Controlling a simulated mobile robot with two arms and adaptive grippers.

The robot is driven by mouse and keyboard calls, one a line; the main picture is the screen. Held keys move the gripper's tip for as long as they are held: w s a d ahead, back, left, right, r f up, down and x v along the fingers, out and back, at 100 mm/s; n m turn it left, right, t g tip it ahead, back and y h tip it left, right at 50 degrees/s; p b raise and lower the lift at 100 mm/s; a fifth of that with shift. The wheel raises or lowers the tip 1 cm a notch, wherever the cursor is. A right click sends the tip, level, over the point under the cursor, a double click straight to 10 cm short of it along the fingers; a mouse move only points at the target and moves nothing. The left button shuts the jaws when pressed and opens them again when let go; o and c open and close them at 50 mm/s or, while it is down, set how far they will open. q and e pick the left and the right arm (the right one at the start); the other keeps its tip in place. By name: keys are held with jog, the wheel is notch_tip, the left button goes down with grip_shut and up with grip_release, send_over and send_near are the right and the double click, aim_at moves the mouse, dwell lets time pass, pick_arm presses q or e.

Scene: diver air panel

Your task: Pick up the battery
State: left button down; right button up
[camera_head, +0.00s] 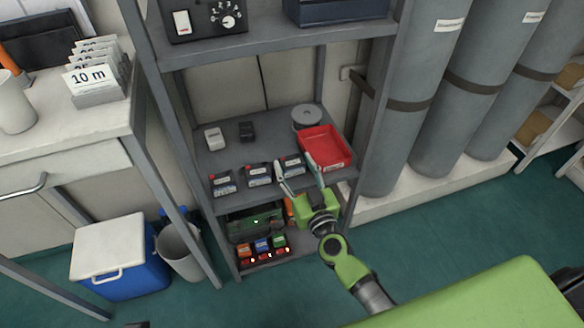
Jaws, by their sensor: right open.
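My right gripper (293,162) is open and empty, its fingers pointing up the picture at the front of the middle shelf. Its fingertips are near the rightmost of three small boxes with pale labels and red tops: left (223,184), middle (259,175) and right (291,165). On the shelf below, small orange (244,250), blue (262,246) and green (279,242) blocks stand in a row with lights in front of them. These may be batteries on a charger; I cannot tell which item is the battery. My left gripper is not in view.
A red tray (327,148) and a grey disc (306,115) are at the right of the middle shelf (195,160). Small white (213,138) and black (246,131) items stand at its back left. Shelf posts and tall grey cylinders (412,100) flank the space.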

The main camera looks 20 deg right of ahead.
jog(key=shift+w, duration=1.15)
jog(key=c, duration=1.1)
jog(key=shift+r, duration=0.15)
